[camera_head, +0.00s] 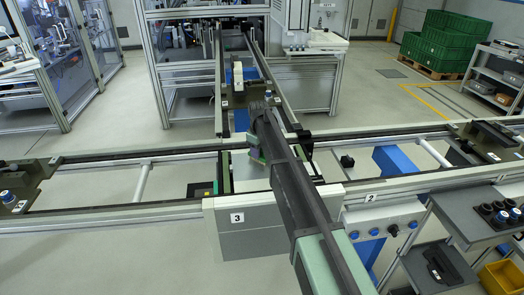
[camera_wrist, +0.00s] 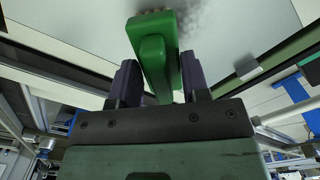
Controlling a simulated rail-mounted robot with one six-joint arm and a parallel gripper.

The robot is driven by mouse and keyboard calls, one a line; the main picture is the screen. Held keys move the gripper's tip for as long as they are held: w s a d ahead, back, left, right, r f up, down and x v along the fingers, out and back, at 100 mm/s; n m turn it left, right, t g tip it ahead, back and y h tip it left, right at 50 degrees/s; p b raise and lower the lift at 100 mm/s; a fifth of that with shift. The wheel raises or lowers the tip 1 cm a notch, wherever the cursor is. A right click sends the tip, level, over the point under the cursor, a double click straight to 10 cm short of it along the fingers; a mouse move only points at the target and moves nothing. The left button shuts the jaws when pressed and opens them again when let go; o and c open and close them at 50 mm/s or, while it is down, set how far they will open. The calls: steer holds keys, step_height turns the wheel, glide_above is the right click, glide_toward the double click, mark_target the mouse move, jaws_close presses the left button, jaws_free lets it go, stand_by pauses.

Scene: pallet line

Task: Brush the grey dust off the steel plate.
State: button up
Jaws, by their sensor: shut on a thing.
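My gripper (camera_wrist: 158,70) is shut on a green brush (camera_wrist: 157,52), its two dark fingers on either side of the handle. The brush's tan bristles show at the top edge of the wrist view, over the pale steel plate (camera_wrist: 75,22). I cannot tell whether they touch it. A patch of grey dust (camera_wrist: 203,18) lies on the plate just right of the brush head. In the head view the plate (camera_head: 241,173) shows beside my arm, with a bit of the green brush (camera_head: 257,155). My arm hides most of the gripper and part of the plate there.
Dark conveyor rails (camera_head: 110,157) run left and right of the plate, and another track leads back into a framed machine (camera_head: 185,75). A panel marked 3 (camera_head: 237,218) stands in front. A grey shelf with dark cups (camera_head: 500,213) is at the right.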

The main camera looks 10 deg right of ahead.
steer(key=shift+s+a, duration=0.1)
steer(key=shift+s, duration=5.25)
step_height(320, 180, up, 6)
steer(key=p, duration=0.6)
steer(key=shift+w, duration=0.1)
step_height(320, 180, up, 3)
steer(key=p, duration=0.3)
